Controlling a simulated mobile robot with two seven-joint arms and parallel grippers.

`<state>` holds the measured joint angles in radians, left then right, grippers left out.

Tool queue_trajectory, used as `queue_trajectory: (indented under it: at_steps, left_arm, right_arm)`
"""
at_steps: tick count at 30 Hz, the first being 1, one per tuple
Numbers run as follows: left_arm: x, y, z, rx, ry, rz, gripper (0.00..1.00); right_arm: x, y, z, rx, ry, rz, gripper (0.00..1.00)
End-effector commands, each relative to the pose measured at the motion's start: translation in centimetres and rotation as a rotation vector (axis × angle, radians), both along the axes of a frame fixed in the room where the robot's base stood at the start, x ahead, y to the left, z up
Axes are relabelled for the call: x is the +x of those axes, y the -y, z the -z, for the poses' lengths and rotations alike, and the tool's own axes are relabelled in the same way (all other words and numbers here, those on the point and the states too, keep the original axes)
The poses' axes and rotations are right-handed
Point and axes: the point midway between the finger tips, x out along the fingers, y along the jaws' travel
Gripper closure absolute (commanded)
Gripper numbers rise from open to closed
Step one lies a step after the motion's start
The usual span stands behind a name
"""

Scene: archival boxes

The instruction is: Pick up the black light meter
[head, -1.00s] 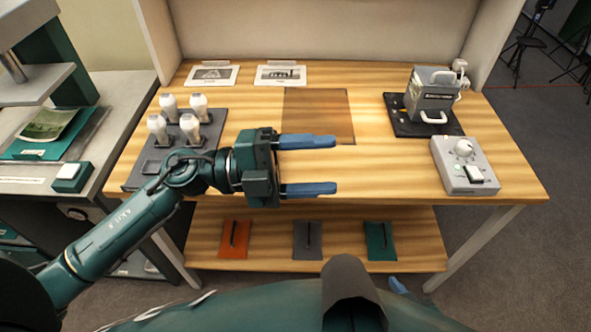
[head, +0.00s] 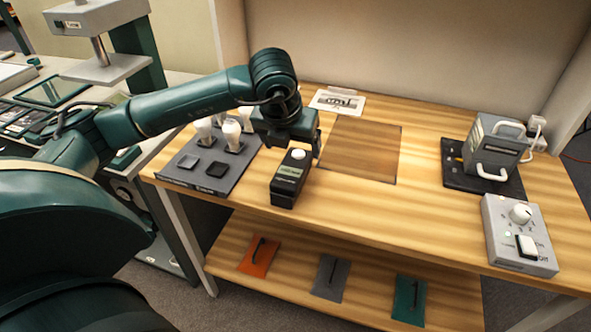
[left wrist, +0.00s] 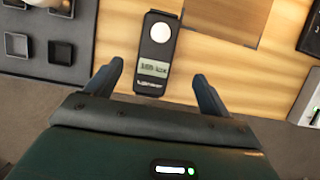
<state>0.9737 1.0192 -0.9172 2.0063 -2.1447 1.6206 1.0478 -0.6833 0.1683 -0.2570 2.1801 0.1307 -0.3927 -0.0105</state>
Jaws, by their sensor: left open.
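The black light meter (head: 287,188) has a white dome and a small display. It lies on the wooden table near its front edge, right of the grey bulb board. My left gripper (head: 288,128) points down at its far end in the head view, its fingertips mostly hidden. In the left wrist view the light meter (left wrist: 151,82) shows between and beyond the two open fingers (left wrist: 159,70), with a gap to each finger. The gripper holds nothing. My right gripper is not in view.
The grey board (head: 205,177) with white bulbs stands close left of the meter. A brown mat (head: 362,150) lies behind right. A grey device with handles (head: 490,150) and a control box with a knob (head: 518,238) stand far right. Table between is clear.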

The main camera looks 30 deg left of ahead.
Motion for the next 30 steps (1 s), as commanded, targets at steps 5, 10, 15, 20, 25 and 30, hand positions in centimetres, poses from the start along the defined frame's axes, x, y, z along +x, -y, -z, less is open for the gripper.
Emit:
queue_trajectory:
  at_steps: [5,10,15,20,25,30]
  left_arm:
    - [0.8,-0.2,2.0,-0.002,-0.002,0.002,0.18]
    - [0.9,-0.4,3.2,0.0,-0.004,0.002,0.18]
    - [1.2,-1.1,5.7,0.0,-0.005,0.002,0.18]
    - [1.9,-1.2,7.2,-0.003,-0.002,0.002,0.18]
    - [2.0,-1.2,7.4,-0.003,-0.001,0.002,0.18]
    - [2.0,-1.2,7.4,-0.003,-0.001,0.003,0.26]
  right_arm:
    - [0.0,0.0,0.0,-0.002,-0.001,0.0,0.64]
    - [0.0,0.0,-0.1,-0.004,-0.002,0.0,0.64]
    - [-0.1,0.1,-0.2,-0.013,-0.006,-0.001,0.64]
    - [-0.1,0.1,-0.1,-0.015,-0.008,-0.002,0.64]
    - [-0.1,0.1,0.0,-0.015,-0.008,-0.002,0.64]
    - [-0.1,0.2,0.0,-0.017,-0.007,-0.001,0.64]
